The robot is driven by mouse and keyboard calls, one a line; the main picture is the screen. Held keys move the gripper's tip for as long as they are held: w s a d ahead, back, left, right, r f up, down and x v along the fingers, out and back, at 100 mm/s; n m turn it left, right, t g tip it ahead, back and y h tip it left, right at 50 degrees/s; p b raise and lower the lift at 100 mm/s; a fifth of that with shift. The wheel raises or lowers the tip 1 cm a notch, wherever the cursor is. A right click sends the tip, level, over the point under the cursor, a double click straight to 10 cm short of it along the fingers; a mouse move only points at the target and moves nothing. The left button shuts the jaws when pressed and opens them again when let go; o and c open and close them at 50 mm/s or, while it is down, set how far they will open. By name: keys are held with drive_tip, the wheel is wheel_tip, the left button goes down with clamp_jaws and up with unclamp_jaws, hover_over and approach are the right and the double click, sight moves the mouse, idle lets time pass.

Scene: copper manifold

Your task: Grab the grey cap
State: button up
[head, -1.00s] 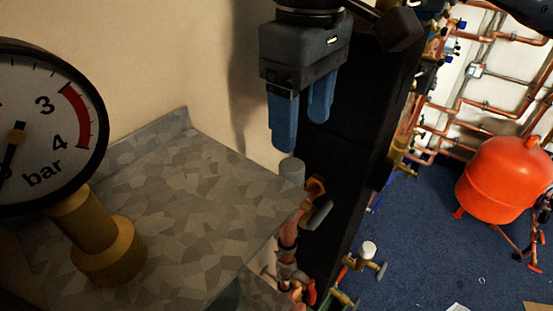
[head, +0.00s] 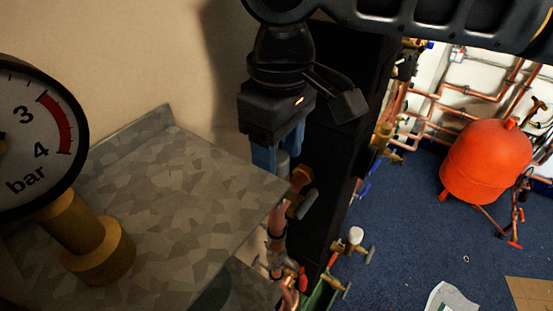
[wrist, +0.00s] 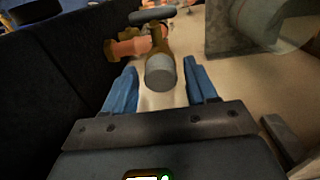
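The grey cap (wrist: 161,73) is a short cylinder on the end of a brass fitting, pointing towards the wrist camera. In the head view the cap (head: 283,161) shows just beside the blue fingers, partly covered by them. My gripper (head: 281,155) is above the brass valve, pointing down. In the wrist view its blue fingers (wrist: 160,75) are spread, one on each side of the cap, with gaps on both sides. I cannot tell how deep the cap sits between the fingertips.
A grey patterned ledge (head: 170,210) with a pressure gauge (head: 35,135) is at left. A black panel (head: 335,110) stands close to my gripper. A brass valve with a grey lever (head: 305,203) and copper pipes (head: 279,240) is below. A red tank (head: 487,160) stands on blue floor.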

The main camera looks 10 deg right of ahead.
drive_tip(key=c, duration=0.9)
